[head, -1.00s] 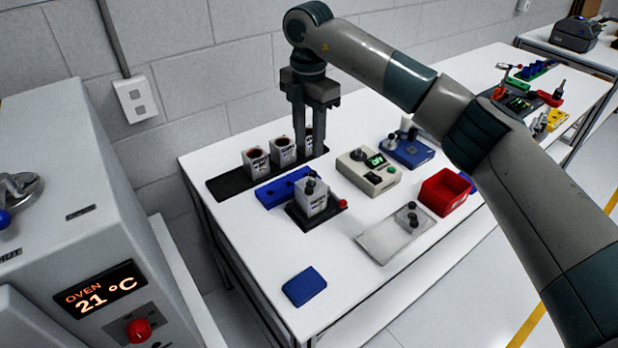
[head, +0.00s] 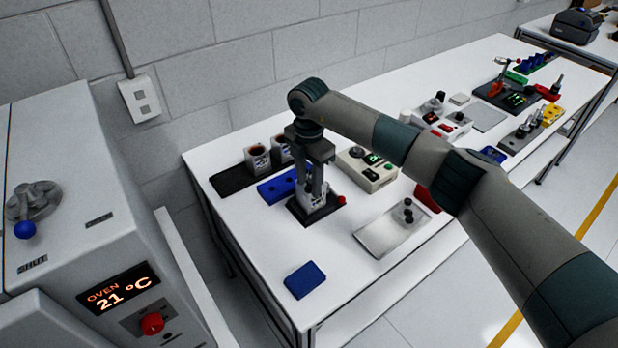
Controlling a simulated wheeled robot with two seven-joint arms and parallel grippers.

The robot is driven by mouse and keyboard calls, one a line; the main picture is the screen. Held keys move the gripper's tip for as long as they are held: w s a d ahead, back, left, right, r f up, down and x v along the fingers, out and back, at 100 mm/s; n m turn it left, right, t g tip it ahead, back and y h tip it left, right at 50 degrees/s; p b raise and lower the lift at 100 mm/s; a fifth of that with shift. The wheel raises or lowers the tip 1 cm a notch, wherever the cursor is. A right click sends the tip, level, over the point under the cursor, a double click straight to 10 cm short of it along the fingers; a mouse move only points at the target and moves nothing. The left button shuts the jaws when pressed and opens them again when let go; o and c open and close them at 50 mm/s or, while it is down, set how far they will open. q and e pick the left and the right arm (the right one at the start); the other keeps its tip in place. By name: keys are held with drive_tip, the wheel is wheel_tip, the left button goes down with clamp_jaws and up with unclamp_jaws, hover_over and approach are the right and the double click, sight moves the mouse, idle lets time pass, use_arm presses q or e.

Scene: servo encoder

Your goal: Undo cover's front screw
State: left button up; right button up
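A pale servo unit (head: 312,201) stands upright in the black fixture (head: 299,214), which has a red knob at its right. My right gripper (head: 312,190) points straight down over this unit, its fingers at the unit's top. The fingers and palm hide the cover and its front screw, and I cannot tell whether the fingers touch or grip anything. My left gripper is not in view.
Servo units (head: 258,157) stand in a black rack (head: 230,180) behind. A blue block (head: 272,191), a tester with a green display (head: 379,178), a grey tray (head: 372,238) and a blue pad (head: 305,280) surround the fixture. My forearm partly hides a red bin (head: 426,199).

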clamp_jaws()
